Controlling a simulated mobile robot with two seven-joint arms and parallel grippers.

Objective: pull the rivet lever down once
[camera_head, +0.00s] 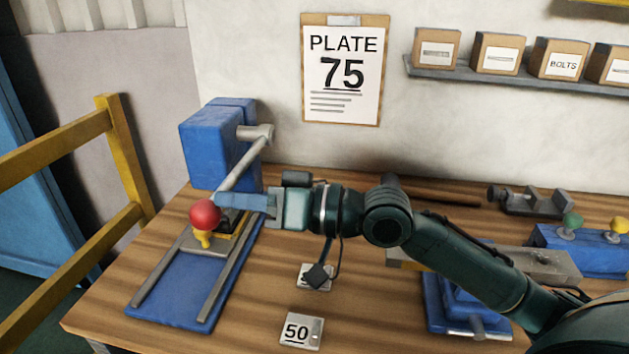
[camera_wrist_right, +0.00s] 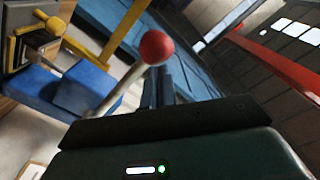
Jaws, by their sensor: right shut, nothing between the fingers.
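The rivet lever (camera_head: 243,168) is a grey rod with a red ball knob (camera_head: 205,213). It slopes from a pivot on the blue press (camera_head: 213,148) toward the front left in the head view. My right gripper (camera_head: 222,201) is shut and empty, its blue fingertips right at the knob. In the right wrist view the red knob (camera_wrist_right: 157,46) shows just beyond the fingers (camera_wrist_right: 160,88), with the rod to their left. I cannot tell whether the fingers touch the knob. My left gripper is out of view.
Below the knob are a yellow piece (camera_head: 203,239) and a blue base with rails (camera_head: 180,290). A plate marked 50 (camera_head: 301,331) lies on the wooden bench. A yellow railing (camera_head: 128,190) stands at the left. A blue fixture (camera_head: 460,305) sits below my right arm.

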